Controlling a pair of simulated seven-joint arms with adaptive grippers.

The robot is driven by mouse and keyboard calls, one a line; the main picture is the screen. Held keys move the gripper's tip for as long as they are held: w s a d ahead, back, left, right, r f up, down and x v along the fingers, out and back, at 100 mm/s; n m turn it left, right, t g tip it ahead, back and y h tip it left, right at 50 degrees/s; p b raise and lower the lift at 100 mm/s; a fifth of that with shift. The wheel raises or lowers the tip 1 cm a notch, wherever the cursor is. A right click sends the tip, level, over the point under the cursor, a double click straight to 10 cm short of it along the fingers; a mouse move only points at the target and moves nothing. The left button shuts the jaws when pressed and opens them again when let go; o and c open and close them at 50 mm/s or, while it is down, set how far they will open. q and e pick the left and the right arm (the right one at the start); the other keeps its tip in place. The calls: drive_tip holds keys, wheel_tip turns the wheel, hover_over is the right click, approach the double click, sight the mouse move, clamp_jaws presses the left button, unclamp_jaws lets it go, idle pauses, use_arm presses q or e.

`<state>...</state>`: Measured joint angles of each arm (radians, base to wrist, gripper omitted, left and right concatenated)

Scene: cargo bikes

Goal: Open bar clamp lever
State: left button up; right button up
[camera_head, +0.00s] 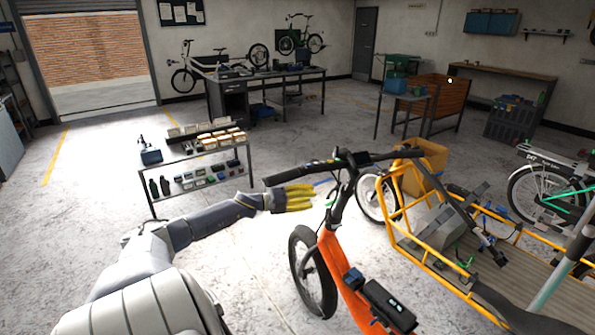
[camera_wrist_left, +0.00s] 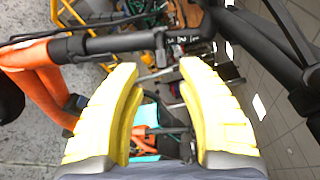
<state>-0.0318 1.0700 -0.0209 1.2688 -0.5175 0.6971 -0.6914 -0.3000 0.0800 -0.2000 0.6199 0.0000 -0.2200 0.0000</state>
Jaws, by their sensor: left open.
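My left gripper (camera_head: 313,197) has yellow fingers and reaches in from the left, just below the black handlebar (camera_head: 312,170) of the orange cargo bike (camera_head: 338,262). In the left wrist view the gripper (camera_wrist_left: 157,70) is open, its fingers spread with nothing gripped between them. A black tube with a clamp-like joint (camera_wrist_left: 157,40) crosses just beyond the fingertips, and the orange frame (camera_wrist_left: 32,58) shows at the left. I cannot make out the bar clamp lever for certain in either view. My right gripper is not in view.
The bike's yellow cargo frame (camera_head: 398,226) fills the right side, with a cardboard-coloured box (camera_head: 430,160) behind it. A parts shelf (camera_head: 148,190) stands left of the handlebar. A workbench (camera_head: 290,77) is at the back. The floor (camera_head: 95,185) at left is clear.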

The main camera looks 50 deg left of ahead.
use_arm(q)
drive_tip(key=shift+v, duration=2.2)
drive_tip(key=shift+o, duration=0.3)
